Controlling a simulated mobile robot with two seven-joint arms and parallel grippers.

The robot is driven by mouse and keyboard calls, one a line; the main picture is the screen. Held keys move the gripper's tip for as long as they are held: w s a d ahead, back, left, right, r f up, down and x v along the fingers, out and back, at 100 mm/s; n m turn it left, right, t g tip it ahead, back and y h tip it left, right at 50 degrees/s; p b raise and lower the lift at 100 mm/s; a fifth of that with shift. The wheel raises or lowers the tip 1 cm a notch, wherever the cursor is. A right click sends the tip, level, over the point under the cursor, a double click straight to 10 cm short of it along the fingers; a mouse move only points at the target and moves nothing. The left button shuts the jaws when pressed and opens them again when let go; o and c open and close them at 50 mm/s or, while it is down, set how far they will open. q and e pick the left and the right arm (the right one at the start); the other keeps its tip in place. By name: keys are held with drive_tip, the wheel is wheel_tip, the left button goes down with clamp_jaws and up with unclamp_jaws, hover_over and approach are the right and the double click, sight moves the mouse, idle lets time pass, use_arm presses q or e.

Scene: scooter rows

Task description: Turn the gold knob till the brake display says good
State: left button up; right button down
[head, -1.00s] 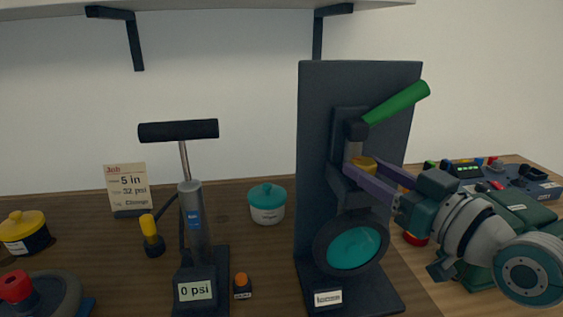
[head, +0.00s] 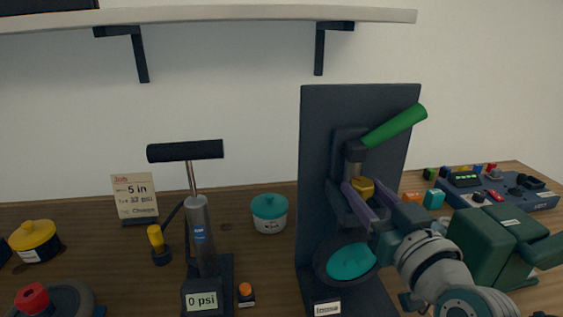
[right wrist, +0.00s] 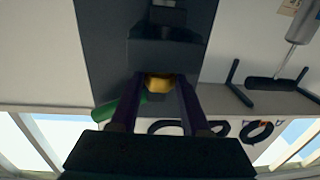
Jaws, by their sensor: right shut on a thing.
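The gold knob (head: 364,188) sits on the dark brake stand (head: 318,160), below the green lever (head: 396,127). My right gripper (head: 360,190) has its purple fingers closed on either side of the knob. In the right wrist view the gold knob (right wrist: 159,84) shows between the two fingertips. The brake display (head: 327,309) at the foot of the stand appears to read "loose". A wheel with a teal hub (head: 350,261) hangs below the knob, partly behind my right gripper. My left gripper is not in view.
A pump (head: 200,235) showing "0 psi" stands left of the brake stand. A teal-lidded pot (head: 269,213) stands between them, further back. A green box (head: 482,245) and a blue control panel (head: 500,188) are at the right. A shelf (head: 230,16) runs overhead.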

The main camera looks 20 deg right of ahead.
drive_tip(key=shift+a+r+m+g+h+p, duration=0.1)
drive_tip(key=shift+a+m+g+h+p, duration=0.15)
drive_tip(key=shift+m+h, duration=0.6)
drive_tip(key=shift+m+g+h, duration=0.45)
drive_tip(key=shift+m+h, duration=0.2)
drive_tip(key=shift+h, duration=0.7)
drive_tip(key=shift+c, duration=1.9)
unclamp_jaws()
